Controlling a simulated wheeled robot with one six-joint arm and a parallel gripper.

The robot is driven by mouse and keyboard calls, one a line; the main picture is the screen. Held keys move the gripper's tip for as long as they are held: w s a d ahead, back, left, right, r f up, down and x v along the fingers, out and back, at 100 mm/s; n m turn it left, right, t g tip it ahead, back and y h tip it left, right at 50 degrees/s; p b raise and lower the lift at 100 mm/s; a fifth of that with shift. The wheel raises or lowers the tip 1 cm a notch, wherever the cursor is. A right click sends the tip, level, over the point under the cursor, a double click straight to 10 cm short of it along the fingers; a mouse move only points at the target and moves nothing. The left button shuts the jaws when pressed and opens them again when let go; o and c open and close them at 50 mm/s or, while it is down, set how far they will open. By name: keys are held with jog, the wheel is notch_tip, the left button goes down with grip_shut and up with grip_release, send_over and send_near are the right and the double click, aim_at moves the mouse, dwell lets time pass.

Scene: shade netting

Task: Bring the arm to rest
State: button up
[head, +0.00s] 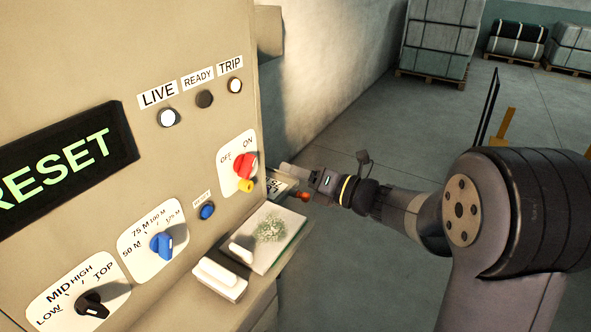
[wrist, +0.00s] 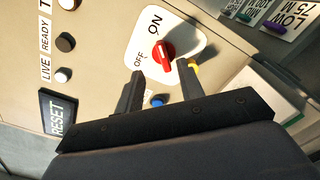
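My gripper (head: 292,180) is in front of the panel's right edge, to the right of the red OFF/ON switch (head: 244,168). In the wrist view my gripper (wrist: 160,68) has its two fingers apart with nothing held between them. The red switch (wrist: 163,53) shows beyond the fingertips, with a yellow part (wrist: 194,65) beside it. A gap between fingers and switch is hard to judge. A blue button (wrist: 157,100) shows between the fingers; it also shows in the head view (head: 207,211).
The display (head: 65,155) reads RESET. The LIVE (head: 169,117) and TRIP (head: 235,85) lamps look white, READY (head: 204,99) dark. Blue (head: 162,245) and black (head: 92,305) knobs sit lower. A shelf below holds a white block (head: 219,279). Open floor (head: 400,120) lies right.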

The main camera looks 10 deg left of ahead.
aim_at(256, 157)
jog(key=shift+a, duration=0.15)
jog(key=p+x, duration=0.2)
jog(key=x, duration=0.8)
jog(key=shift+w+a+p, duration=0.2)
jog(key=shift+a+p, duration=0.05)
jog(key=shift+p, duration=0.15)
jog(key=shift+s+r, duration=0.1)
jog(key=shift+d, duration=0.15)
